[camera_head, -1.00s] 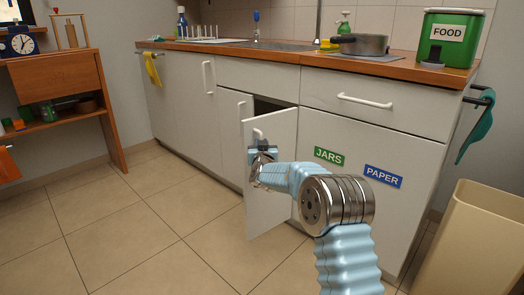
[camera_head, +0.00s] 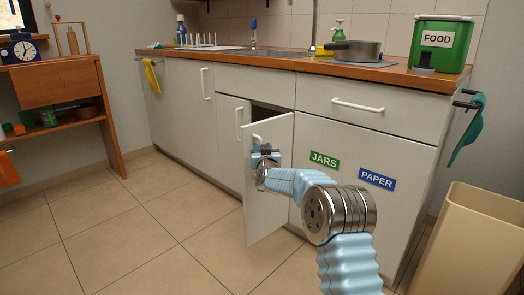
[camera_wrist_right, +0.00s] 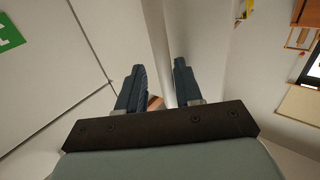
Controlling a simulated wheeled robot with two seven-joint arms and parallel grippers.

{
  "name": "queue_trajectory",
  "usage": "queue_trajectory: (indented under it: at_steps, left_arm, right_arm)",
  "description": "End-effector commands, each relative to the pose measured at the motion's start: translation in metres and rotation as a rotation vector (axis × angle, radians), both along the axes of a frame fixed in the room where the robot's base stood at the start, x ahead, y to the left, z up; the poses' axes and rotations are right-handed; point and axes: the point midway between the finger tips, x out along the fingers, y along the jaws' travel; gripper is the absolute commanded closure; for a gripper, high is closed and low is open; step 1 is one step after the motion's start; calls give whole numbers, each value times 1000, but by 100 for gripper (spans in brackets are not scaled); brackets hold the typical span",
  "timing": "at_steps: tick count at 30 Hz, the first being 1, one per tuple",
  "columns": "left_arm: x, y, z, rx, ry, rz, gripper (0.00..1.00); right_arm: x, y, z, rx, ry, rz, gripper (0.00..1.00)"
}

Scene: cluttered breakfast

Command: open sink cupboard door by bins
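The sink cupboard door (camera_head: 272,205) stands partly open in the head view, swung out toward me, with a dark gap above and behind it. Its white handle (camera_head: 257,138) is near the free edge. My right gripper (camera_head: 264,155) is at the door's outer face, close to the handle and just below it. In the right wrist view, my right gripper's two dark fingers (camera_wrist_right: 161,85) are apart, with a pale upright strip running between and beyond them. I cannot tell whether that strip is the handle or the door's edge. My left gripper is out of view.
A beige bin (camera_head: 470,240) stands at the right. A pot (camera_head: 353,51) and a green FOOD caddy (camera_head: 441,44) sit on the counter. The tiled floor left of the door is free.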

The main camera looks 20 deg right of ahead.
Motion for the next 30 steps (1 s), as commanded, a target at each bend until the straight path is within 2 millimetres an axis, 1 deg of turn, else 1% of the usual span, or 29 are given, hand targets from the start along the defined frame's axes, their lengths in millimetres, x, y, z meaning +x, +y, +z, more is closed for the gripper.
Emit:
queue_trajectory:
  at_steps: [6, 8, 10, 14, 21, 24, 27, 30]
  left_arm:
    - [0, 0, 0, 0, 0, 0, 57]
    - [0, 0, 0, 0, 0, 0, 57]
    - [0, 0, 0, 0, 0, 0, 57]
    - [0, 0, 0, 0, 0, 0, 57]
    - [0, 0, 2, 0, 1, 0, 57]
    - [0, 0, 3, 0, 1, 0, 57]
    - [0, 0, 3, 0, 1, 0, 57]
    - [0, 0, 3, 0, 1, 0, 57]
  right_arm:
    - [-2, 3, -1, 1, 3, 4, 65]
    - [-6, 5, -1, 1, 2, 5, 65]
    - [-14, 8, 0, 1, 3, 5, 65]
    - [-38, 15, 0, 1, 3, 6, 65]
    - [-93, 32, 0, 2, 3, 4, 65]
    - [-111, 37, 0, 1, 1, 3, 65]
    - [-123, 41, 0, 1, 1, 2, 65]
    - [-130, 42, -1, 0, 1, 2, 65]
